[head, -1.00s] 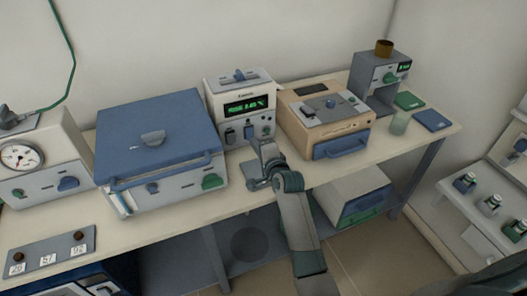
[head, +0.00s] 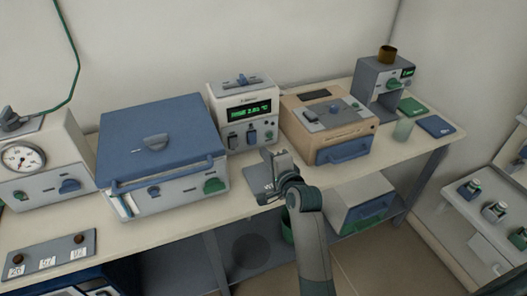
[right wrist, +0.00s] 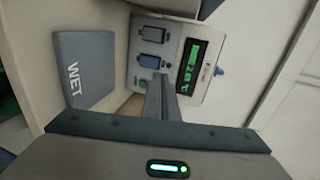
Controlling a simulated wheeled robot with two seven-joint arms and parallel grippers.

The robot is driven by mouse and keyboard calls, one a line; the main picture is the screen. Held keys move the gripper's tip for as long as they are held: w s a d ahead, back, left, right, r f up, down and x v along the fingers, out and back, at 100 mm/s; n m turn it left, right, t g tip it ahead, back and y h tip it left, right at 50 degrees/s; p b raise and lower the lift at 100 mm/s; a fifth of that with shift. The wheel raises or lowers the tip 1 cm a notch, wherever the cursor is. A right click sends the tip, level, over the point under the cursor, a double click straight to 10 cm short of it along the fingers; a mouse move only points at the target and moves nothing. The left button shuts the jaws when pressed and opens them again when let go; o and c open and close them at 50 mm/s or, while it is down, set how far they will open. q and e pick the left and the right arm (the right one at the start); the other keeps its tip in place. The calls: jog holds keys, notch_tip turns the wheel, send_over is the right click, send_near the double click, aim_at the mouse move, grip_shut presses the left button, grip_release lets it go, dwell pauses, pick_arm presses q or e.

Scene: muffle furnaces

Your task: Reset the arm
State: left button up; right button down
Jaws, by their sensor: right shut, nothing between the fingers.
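My right gripper (head: 271,160) is over the front part of the bench, in front of the white unit with the green display (head: 244,112). Its fingers are shut and empty; they also show together in the right wrist view (right wrist: 160,98). A grey pad marked WET (right wrist: 84,72) lies on the bench beside the fingers in that view. In the head view the same pad (head: 255,180) is partly hidden by my right gripper. My left gripper is in neither view.
A blue-lidded box (head: 158,135) stands left of the display unit, and a tan box with a blue handle (head: 330,125) stands right. The bench's front edge passes below my right gripper.

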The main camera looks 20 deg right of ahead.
jog(key=s+a+f+n+g, duration=0.1)
jog(key=s+f+n+g, duration=0.4)
jog(key=s, duration=0.9)
jog(key=s+f+n+g, duration=0.3)
jog(key=s+f+n, duration=0.4)
jog(key=s, duration=0.7)
jog(key=s+a+f+n+g, duration=0.1)
jog(key=s+f+n+g, duration=0.5)
jog(key=s, duration=0.9)
notch_tip(320, 180, down, 27)
jog(key=n+t, duration=0.1)
jog(key=n, duration=0.1)
jog(key=s+d+f, duration=0.1)
jog(key=s+f, duration=0.8)
jog(key=s+d+f+g, duration=0.1)
jog(key=s+d+f, duration=0.1)
jog(key=s+f, duration=0.6)
jog(key=shift+s+d+f+h, duration=0.25)
jog(key=shift+s+f+h, duration=0.1)
jog(key=shift+s, duration=0.55)
